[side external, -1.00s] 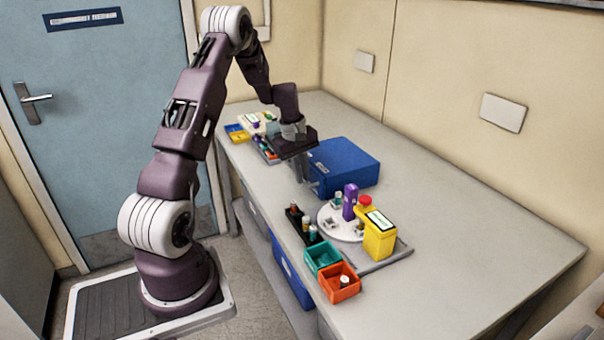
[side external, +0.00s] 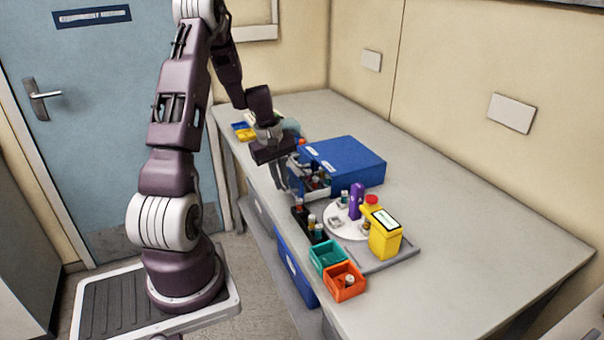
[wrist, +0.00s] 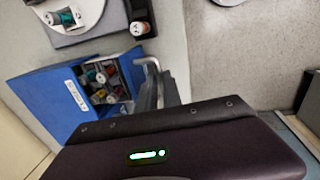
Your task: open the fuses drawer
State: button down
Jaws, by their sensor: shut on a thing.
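The blue drawer cabinet (side external: 350,160) stands on the bench, with small white labels too small to read. One of its drawers (side external: 314,186) is pulled out towards the bench's front edge. Several small parts with red, teal and pale ends lie in it. The open drawer (wrist: 108,88) also shows in the wrist view, with a grey bar handle (wrist: 150,62) at its front. My gripper (side external: 283,184) is at the drawer's front, its fingers shut on the handle. The fingers (wrist: 160,88) partly hide the handle and drawer front in the wrist view.
A black rack (side external: 306,220) of small cylinders, a teal bin (side external: 328,258) and an orange bin (side external: 345,283) line the front edge. A white turntable (side external: 345,227) and a yellow device (side external: 385,235) stand right of them. The bench's right side is clear.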

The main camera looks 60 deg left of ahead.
jog(key=s, duration=0.6)
jog(key=shift+s, duration=0.1)
jog(key=c, duration=1.5)
grip_release()
jog(key=shift+r, duration=0.15)
notch_tip(320, 180, up, 7)
jog(key=s, duration=0.1)
jog(key=shift+s, duration=0.1)
